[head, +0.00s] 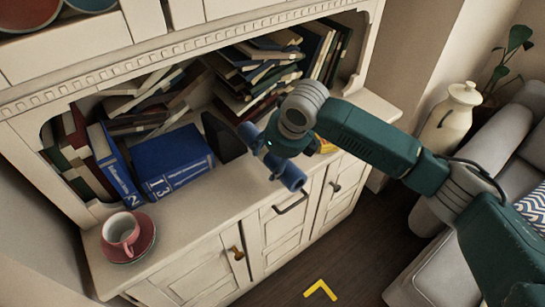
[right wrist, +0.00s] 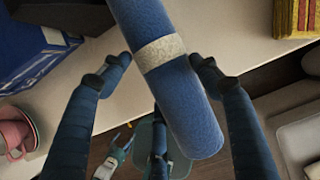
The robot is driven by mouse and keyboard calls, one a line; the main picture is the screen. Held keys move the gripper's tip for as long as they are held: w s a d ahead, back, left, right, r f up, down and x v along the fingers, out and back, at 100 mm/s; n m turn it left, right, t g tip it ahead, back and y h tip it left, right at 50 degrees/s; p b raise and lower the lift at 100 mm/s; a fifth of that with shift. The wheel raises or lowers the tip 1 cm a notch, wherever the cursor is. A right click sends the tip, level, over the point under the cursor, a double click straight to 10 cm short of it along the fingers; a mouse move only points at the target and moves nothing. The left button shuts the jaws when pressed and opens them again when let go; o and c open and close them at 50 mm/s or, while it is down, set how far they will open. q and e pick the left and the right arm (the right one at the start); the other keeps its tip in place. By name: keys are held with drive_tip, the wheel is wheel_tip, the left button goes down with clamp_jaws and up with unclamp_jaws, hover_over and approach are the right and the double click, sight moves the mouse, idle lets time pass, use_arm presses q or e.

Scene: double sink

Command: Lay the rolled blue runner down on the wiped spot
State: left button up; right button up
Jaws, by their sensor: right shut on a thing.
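The rolled blue runner (head: 291,178) is held by my right gripper (head: 268,150) above the front part of the cabinet's counter. In the right wrist view the runner (right wrist: 190,115) is a fuzzy blue roll with a pale band around it, tilted across the picture. The fingers of the right gripper (right wrist: 160,66) are closed about it near the band. Its lower end hangs past the counter's front edge in that view. The cream counter (head: 190,225) lies below. I cannot make out a wiped spot on it.
A pink cup (head: 121,230) on a saucer (head: 129,248) stands at the counter's left end. A big blue book (head: 170,160) and piles of books (head: 262,65) fill the shelf behind. A yellow-edged stack (right wrist: 297,16) sits at the right. Cabinet doors drop below the edge.

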drive_tip(key=shift+f, duration=0.15)
drive_tip(key=o, duration=1.3)
drive_tip(key=shift+o, duration=0.2)
drive_tip(key=shift+r, duration=0.25)
drive_tip(key=v, duration=1.2)
drive_tip(key=shift+b, duration=0.4)
